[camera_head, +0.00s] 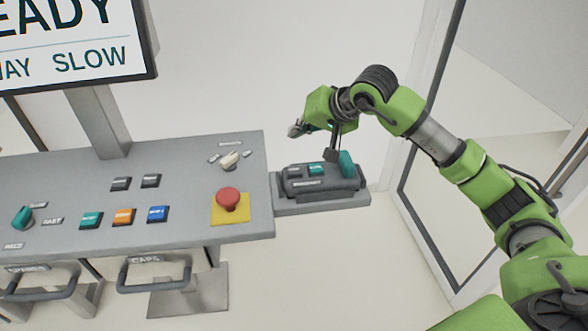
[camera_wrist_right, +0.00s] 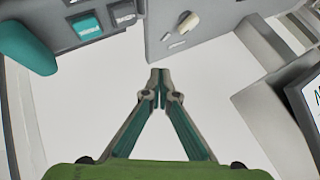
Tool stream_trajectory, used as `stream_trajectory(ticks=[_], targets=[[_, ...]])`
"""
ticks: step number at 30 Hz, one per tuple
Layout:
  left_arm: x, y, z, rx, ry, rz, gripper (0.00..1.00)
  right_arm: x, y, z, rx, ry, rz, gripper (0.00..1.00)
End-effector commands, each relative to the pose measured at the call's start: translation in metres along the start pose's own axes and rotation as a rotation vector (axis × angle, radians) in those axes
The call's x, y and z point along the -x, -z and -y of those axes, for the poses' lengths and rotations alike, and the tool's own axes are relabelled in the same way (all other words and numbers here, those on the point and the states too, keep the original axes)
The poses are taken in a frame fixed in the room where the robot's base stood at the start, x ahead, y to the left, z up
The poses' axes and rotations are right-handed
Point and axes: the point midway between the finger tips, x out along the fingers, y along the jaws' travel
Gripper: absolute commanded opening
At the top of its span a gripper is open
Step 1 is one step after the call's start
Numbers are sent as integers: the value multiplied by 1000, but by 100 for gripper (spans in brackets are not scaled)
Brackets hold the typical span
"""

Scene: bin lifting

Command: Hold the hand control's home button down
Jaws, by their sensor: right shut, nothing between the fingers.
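The hand control (camera_head: 320,186) is a dark grey unit in a grey holder at the right end of the console. It has a dark button (camera_head: 293,172), a teal button (camera_head: 317,169) and a large teal piece (camera_head: 347,163) at its right. I cannot read which button is home. In the wrist view the teal button (camera_wrist_right: 86,25) and dark button (camera_wrist_right: 122,13) are at the upper left. My right gripper (camera_head: 296,129) is shut and empty, behind and above the control, apart from the buttons. Its closed fingertips (camera_wrist_right: 160,76) show over pale floor. My left gripper is out of view.
The grey console (camera_head: 180,180) bears a red emergency button (camera_head: 229,198) on a yellow plate, a pale knob (camera_head: 229,160) and several coloured buttons. A screen (camera_head: 75,40) stands at the back left. A framed glass panel (camera_head: 430,190) is at the right. Floor behind the control is clear.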

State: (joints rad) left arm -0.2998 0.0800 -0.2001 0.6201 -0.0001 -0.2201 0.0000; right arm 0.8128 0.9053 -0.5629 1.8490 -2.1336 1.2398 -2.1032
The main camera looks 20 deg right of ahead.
Motion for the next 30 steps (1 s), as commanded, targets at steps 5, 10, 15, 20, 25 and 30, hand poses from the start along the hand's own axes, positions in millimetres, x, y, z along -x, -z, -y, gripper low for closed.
stream_trajectory(ticks=[5, 10, 15, 20, 25, 30], targets=[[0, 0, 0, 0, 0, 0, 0, 0, 0, 0, 2, -2, -1, 0], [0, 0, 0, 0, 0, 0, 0, -1, -1, -1, 0, 0, 1, 0], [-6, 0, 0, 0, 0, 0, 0, -10, -8, -6, -1, 0, 3, 0], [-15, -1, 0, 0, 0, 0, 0, -25, -19, -18, -1, 1, 3, 0], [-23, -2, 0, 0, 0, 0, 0, -42, -32, -30, -2, 1, 4, 0], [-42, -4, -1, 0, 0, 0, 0, -56, -41, -41, 0, 1, 0, 0]])
